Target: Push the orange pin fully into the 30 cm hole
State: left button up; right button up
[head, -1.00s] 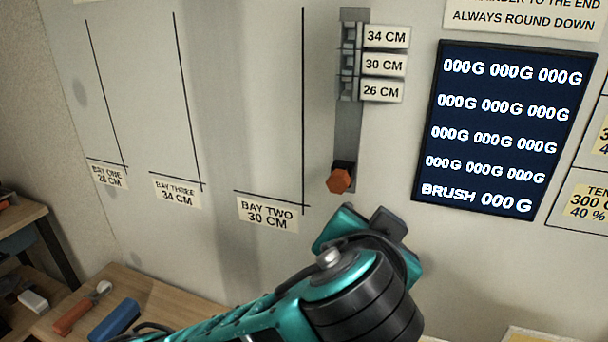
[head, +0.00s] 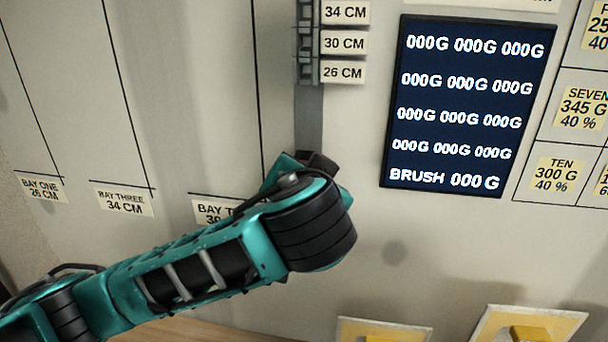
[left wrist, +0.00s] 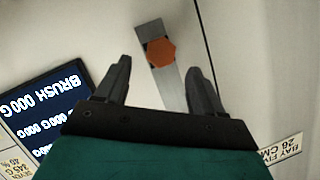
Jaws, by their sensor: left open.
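In the left wrist view the orange pin (left wrist: 161,52), with a hexagonal head, sits on the grey metal strip (left wrist: 168,84). My left gripper (left wrist: 158,70) is open and empty, its two dark fingers pointing towards the wall on either side of the strip. The pin head appears between and just beyond the fingertips, with no visible contact. In the head view my left arm hides the pin and the fingers. The strip (head: 309,120) runs up the wall there to the hole bracket (head: 307,48), beside the 30 CM label (head: 344,43). My right gripper is not in view.
The 34 CM (head: 345,12) and 26 CM (head: 343,72) labels sit above and below the 30 CM one. A dark display panel (head: 465,105) is right of the strip.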

pick_arm(q)
jog(key=x, duration=0.4)
jog(key=shift+w+f, duration=0.1)
jog(key=shift+w, duration=0.1)
jog(key=c, duration=1.1)
jog(key=shift+s, duration=0.15)
jog(key=shift+s+a+p, duration=0.2)
jog(key=shift+s+p, duration=0.1)
jog(key=shift+s, duration=0.65)
jog(key=shift+s+a+p, duration=0.2)
jog(key=shift+s+p, duration=0.05)
jog(key=shift+s, duration=0.65)
jog(key=shift+s+a+p, duration=0.15)
jog(key=shift+s+p, duration=0.15)
jog(key=shift+s, duration=0.65)
